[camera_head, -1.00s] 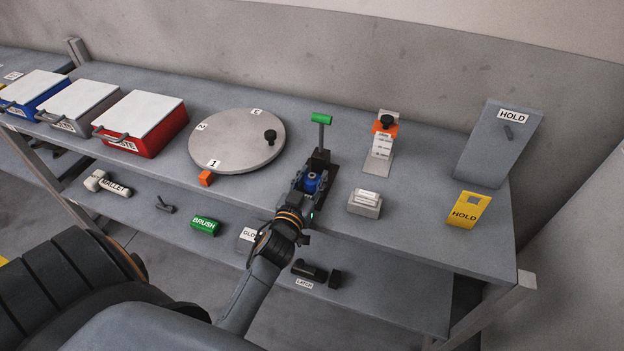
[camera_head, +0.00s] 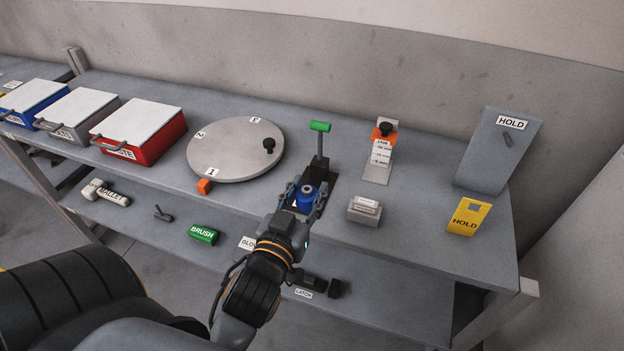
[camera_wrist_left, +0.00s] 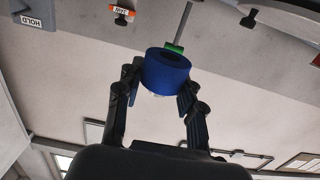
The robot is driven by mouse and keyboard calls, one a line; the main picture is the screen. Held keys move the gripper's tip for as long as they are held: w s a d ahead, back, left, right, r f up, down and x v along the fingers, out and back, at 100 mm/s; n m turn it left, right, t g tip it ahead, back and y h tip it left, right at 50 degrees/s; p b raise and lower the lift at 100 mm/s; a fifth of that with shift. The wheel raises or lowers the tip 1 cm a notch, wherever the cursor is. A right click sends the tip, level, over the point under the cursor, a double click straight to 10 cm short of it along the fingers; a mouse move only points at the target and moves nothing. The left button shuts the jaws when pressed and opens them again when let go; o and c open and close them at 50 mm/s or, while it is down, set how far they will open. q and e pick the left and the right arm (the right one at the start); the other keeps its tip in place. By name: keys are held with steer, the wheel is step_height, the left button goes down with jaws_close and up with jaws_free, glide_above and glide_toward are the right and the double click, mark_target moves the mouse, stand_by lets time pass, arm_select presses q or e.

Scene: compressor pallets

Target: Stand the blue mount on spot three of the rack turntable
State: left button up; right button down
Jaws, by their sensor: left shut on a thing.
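The blue mount (camera_head: 306,197) is a short ring-shaped piece with a hole in its top. My left gripper (camera_head: 305,200) is shut on it, one finger on each side; the wrist view also shows the blue mount (camera_wrist_left: 167,72) between the fingertips. It is at the front of the dark clamp stand (camera_head: 317,172) with the green-tipped lever (camera_head: 320,127). I cannot tell whether it touches the stand. The round grey turntable (camera_head: 225,160) lies to the left, with labels 1 in front, 2 at left and 3 at the back. My right gripper is out of view.
A black knob (camera_head: 268,144) stands on the turntable's right side, and an orange block (camera_head: 204,187) sits at its front edge. Lidded bins, including a red one (camera_head: 150,140), stand left. A grey block (camera_head: 364,211) and an orange-tagged stand (camera_head: 378,165) are right of the clamp.

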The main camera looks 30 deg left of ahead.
arm_select(q)
steer(key=s+d+f+m+h, duration=0.2)
steer(key=s+d+f+h, duration=0.15)
steer(key=d, duration=0.25)
steer(key=w+a+r+y, duration=0.1)
steer(key=w+a+r+n+y, duration=0.1)
steer(key=a, duration=0.1)
steer(key=a+r+n+y, duration=0.1)
steer(key=a, duration=0.1)
steer(key=shift+w+a+r+y, duration=0.2)
steer(key=shift+w+r+y, duration=0.05)
steer(key=shift+w+r, duration=0.15)
steer(key=shift+a+r, duration=0.1)
steer(key=shift+a, duration=0.05)
steer(key=shift+s, duration=0.1)
